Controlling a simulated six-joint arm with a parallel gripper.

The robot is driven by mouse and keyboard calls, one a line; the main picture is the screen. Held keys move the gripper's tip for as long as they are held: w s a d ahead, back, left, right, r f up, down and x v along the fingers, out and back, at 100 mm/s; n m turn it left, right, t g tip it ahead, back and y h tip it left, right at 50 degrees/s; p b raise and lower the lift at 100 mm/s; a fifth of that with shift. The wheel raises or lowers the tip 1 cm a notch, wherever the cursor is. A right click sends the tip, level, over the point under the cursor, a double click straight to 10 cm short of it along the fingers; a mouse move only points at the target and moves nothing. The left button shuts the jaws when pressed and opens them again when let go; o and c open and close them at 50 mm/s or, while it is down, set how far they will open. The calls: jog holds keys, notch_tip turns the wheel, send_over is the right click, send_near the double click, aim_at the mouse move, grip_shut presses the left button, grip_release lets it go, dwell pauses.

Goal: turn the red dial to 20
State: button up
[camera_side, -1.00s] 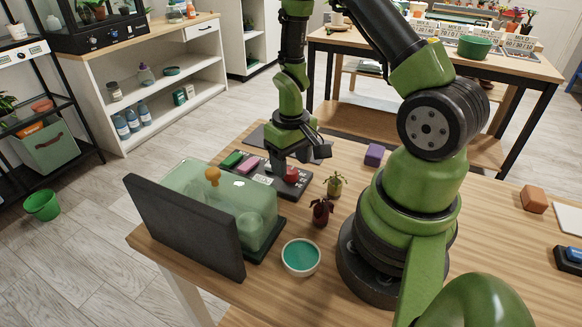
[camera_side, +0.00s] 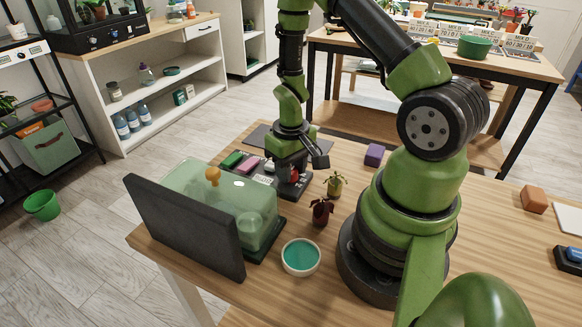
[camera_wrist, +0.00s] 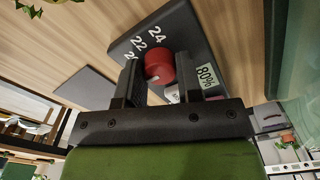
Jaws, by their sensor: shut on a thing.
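The red dial (camera_wrist: 159,67) sits on a dark control panel (camera_wrist: 186,25) with white numbers. The wrist view shows 22 and 24 beside the dial, and a partly hidden number at the left. My gripper (camera_wrist: 158,80) is down at the dial, with one finger on each side of it, shut on it. In the side view my gripper (camera_side: 291,176) covers most of the dial, so only a little red shows. I cannot tell which number the dial points at. The panel also carries a green slider or key and a pink one at its left end.
A clear green-tinted cover with an orange knob (camera_side: 212,175) stands left of the panel, behind a dark upright board (camera_side: 185,228). Two small plants (camera_side: 321,211) and a teal bowl (camera_side: 301,257) stand in front. A purple block (camera_side: 374,154) lies to the right.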

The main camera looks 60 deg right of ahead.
jog(key=shift+m, duration=0.3)
jog(key=m, duration=0.3)
jog(key=shift+m, duration=2.1)
